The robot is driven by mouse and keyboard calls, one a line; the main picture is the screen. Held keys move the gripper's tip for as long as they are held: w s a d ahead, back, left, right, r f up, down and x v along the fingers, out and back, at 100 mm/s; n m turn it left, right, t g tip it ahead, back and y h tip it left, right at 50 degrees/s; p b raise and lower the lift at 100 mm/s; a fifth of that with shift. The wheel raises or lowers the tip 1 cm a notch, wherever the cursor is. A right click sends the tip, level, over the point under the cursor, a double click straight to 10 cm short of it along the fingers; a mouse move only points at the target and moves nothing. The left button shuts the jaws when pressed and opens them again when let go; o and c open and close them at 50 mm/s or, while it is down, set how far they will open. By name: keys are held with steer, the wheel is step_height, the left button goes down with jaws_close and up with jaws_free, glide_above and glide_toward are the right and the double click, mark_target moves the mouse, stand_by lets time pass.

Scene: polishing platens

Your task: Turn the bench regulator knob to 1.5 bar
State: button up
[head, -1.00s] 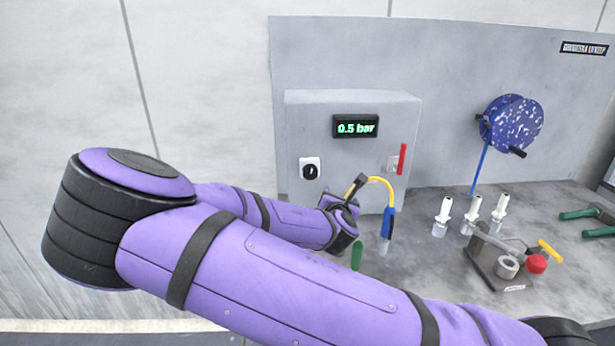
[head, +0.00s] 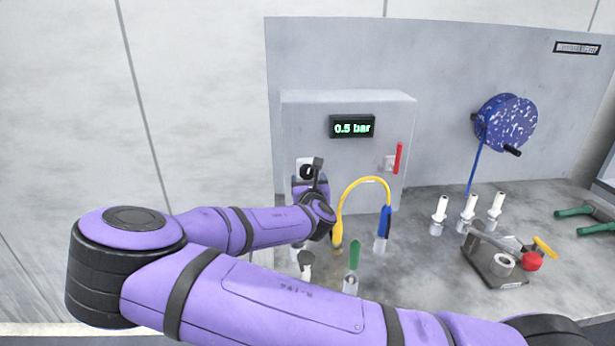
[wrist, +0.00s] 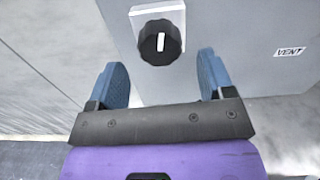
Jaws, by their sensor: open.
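The regulator knob (wrist: 159,43) is black with a white pointer line on a white plate, on the front of a grey box (head: 372,160). In the head view the knob (head: 306,171) is partly hidden by my wrist. The display (head: 352,127) on the box reads 0.5 bar. In the wrist view my gripper (wrist: 163,80) is open, with blue fingers apart and nothing between them. The knob shows ahead of the gap, near its middle; I cannot tell whether the fingertips reach it. My fingers are hidden in the head view.
A red lever (head: 398,158) is on the box's right side. A yellow hose (head: 362,181) with a blue end (head: 384,222) arches in front of the box. A green-topped piece (head: 353,256) stands near my arm. White nozzles (head: 468,210) and a small fixture (head: 492,262) stand on the right.

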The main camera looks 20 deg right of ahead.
mark_target(308, 176)
steer(key=shift+w+d, duration=0.2)
steer(key=shift+w, duration=0.7)
steer(key=shift+w+d, duration=0.15)
steer(key=shift+w, duration=0.7)
steer(key=c, duration=0.9)
